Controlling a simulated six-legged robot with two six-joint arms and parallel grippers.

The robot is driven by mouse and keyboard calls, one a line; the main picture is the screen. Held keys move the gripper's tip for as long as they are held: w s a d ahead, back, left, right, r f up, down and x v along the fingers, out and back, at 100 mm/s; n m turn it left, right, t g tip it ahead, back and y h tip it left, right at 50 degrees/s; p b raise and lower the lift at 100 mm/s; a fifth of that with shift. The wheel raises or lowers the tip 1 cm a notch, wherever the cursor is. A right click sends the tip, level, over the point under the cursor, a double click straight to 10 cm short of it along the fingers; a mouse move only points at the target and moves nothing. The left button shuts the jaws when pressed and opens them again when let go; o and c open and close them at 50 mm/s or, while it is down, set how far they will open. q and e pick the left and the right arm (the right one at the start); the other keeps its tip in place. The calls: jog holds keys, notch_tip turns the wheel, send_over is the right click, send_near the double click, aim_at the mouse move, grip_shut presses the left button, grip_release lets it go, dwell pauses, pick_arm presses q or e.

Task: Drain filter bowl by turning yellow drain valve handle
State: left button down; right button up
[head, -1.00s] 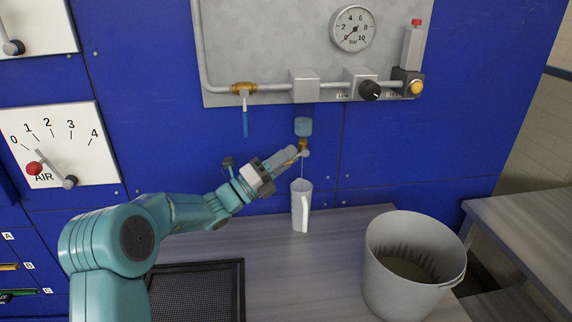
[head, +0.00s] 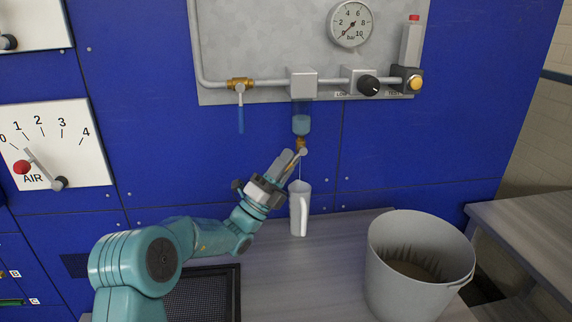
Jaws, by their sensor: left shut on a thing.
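The clear filter bowl (head: 301,124) hangs under a grey block on the pipe and holds bluish liquid in its lower part. A brass drain valve (head: 300,143) sits at its bottom. My left gripper (head: 296,155) reaches up from the lower left and is shut on the drain valve handle, which its fingers mostly hide. A thin pale line, seemingly a stream, runs from below the valve towards a white jug (head: 298,212). My right gripper is not in view.
A grey bucket (head: 380,270) stands on the bench (head: 280,275) to the right of the jug. A black mesh tray (head: 238,290) lies at left. A blue lever (head: 240,118) hangs from the pipe, left of the bowl. A pressure gauge (head: 350,24) reads near zero.

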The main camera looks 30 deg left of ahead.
pick_arm(q)
jog(key=shift+r, duration=0.1)
jog(key=c, duration=1.1)
grip_release()
jog(key=shift+s, duration=0.1)
jog(key=shift+f, duration=0.2)
jog(key=s+a+f, duration=0.1)
jog(key=s+a, duration=0.2)
jog(key=s, duration=0.4)
jog(key=s+a+f+b, duration=0.1)
jog(key=s+a+f, duration=0.1)
jog(key=s+a, duration=0.2)
jog(key=s, duration=0.3)
jog(key=shift+w+f, duration=0.1)
jog(key=shift+c, duration=0.4)
